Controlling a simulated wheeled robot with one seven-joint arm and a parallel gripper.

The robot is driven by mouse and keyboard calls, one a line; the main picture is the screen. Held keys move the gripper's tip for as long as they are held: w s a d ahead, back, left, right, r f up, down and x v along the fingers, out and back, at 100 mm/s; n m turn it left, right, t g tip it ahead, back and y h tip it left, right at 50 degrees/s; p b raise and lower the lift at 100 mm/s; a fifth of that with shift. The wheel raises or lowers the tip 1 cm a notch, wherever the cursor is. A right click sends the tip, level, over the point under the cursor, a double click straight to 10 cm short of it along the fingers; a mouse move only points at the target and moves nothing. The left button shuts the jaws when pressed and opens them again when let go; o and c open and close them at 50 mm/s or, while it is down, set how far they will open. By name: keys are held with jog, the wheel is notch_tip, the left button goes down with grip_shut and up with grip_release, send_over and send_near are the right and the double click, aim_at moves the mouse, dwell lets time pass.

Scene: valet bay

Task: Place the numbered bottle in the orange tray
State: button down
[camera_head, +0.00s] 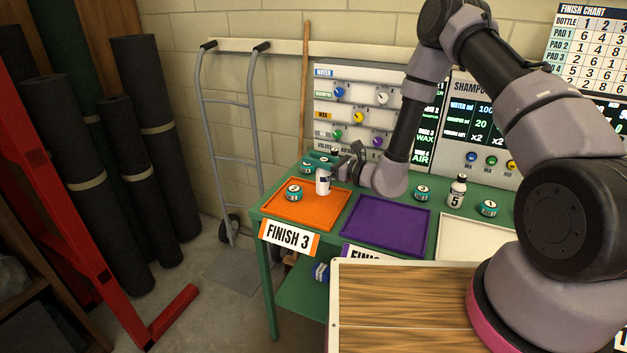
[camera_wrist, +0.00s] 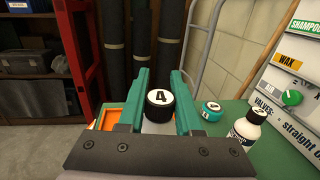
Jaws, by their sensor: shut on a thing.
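A white bottle (camera_head: 323,183) with a dark cap stands upright at the right part of the orange tray (camera_head: 299,223) in the head view. In the wrist view its black cap (camera_wrist: 160,100) carries the number 4. My gripper (camera_head: 330,166) is shut on this bottle, with one teal jaw on each side of it. The bottle's lower end is hidden in the wrist view, and I cannot tell whether it touches the tray floor. A teal tin (camera_head: 294,192) with a numbered lid sits in the orange tray, left of the bottle. A sign reading FINISH 3 (camera_head: 290,237) hangs at the tray's front.
A purple tray (camera_head: 387,226) and a white tray (camera_head: 470,240) lie to the right. A teal tin (camera_head: 422,193), a bottle marked 5 (camera_head: 456,193) and another tin (camera_head: 488,208) stand behind them. Another white bottle (camera_wrist: 245,127) and tin (camera_wrist: 211,111) are close to my gripper's right.

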jog(key=shift+f, duration=2.55)
jog(key=c, duration=0.6)
grip_release()
jog(key=shift+f, duration=0.1)
